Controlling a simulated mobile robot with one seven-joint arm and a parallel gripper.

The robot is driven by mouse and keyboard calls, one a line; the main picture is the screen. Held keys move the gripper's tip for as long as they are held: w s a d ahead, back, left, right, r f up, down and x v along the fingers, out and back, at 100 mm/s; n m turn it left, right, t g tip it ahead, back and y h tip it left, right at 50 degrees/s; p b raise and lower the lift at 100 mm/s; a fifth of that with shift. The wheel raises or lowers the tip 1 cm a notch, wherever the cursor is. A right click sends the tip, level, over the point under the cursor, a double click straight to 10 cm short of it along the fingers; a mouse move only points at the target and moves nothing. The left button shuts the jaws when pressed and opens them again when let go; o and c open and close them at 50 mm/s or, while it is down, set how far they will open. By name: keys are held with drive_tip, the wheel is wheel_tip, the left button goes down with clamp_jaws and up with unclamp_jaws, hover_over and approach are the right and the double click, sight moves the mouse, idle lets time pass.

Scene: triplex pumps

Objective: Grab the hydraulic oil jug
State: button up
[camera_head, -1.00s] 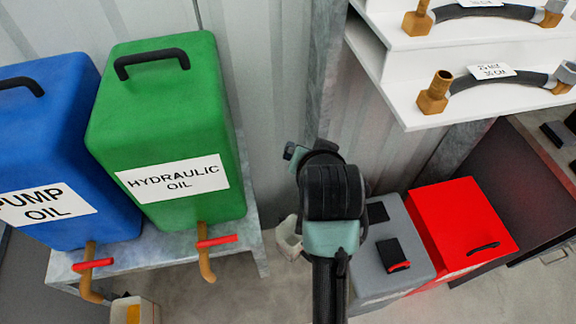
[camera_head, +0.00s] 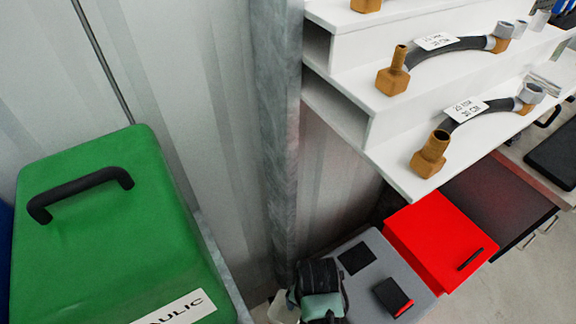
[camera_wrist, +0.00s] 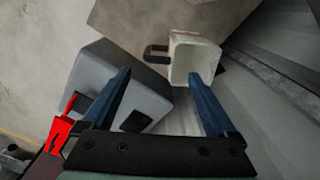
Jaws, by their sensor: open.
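A whitish open-topped jug (camera_wrist: 207,48) with a dark handle shows beyond my fingertips in the wrist view, nearer the right finger. No label shows on it. My gripper (camera_wrist: 159,73) is open and empty, its two blue fingers apart. The jug appears to be ahead of the fingers, not between them. In the head view a pale edge of the jug (camera_head: 283,308) shows beside my arm at the bottom; the rest is hidden. The green hydraulic oil tank (camera_head: 120,235) stands at the left, its label partly cut off.
A grey box (camera_head: 350,270) and a red box (camera_head: 440,245) stand to the right of my arm; the grey box also shows close to my left finger in the wrist view (camera_wrist: 97,68). White stepped shelves (camera_head: 385,115) with hoses overhang above. A metal post (camera_head: 277,150) stands behind.

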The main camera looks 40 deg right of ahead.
wheel_tip(320, 180, down, 8)
drive_tip(key=shift+d+r+b, duration=0.15)
drive_tip(key=shift+b, duration=0.35)
drive_tip(key=shift+c, duration=0.2)
clamp_jaws()
